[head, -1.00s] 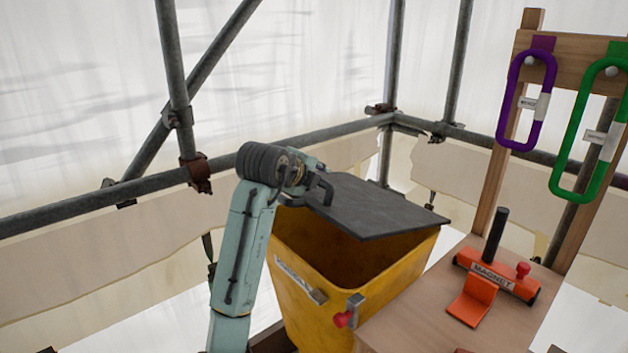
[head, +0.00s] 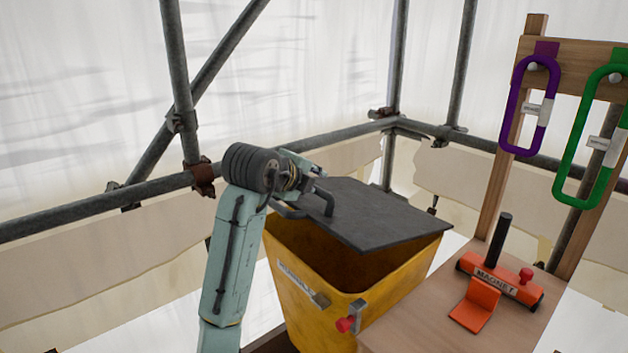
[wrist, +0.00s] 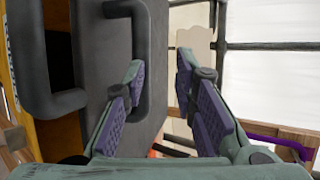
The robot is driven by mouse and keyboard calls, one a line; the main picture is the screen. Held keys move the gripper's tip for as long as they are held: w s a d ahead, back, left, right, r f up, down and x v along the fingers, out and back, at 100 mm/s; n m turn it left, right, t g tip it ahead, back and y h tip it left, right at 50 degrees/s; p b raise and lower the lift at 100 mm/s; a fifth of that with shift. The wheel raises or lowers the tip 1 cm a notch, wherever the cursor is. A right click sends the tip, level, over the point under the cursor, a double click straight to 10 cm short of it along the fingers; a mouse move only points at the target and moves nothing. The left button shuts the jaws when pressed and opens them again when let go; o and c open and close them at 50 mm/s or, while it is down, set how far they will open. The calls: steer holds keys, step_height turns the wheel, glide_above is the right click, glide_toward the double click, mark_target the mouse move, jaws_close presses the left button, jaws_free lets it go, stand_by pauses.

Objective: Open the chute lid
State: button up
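The chute is a yellow bin (head: 340,285) with its dark grey lid (head: 375,215) raised over its mouth, leaving a dark gap at the front. Dark bar handles (head: 325,203) are on the lid's left part. In the wrist view, the lid (wrist: 95,95) fills the left, with one bar handle (wrist: 143,45) near my left finger and another farther left. My gripper (wrist: 160,65) is open, its purple-padded fingers apart with nothing clearly between them. The left finger overlaps the handle's loop; contact cannot be told. In the head view, my gripper (head: 308,166) is just above the lid's left end, fingers mostly hidden.
A wooden bench right of the bin holds an orange magnet tool (head: 500,282). Purple (head: 530,105) and green (head: 592,135) carabiners hang on a wooden rack. Scaffold tubes (head: 300,145) run behind the bin.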

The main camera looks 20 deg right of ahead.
steer(key=p+v, duration=0.1)
steer(key=v, duration=0.7)
stand_by(0.5)
steer(key=shift+a+f, duration=0.1)
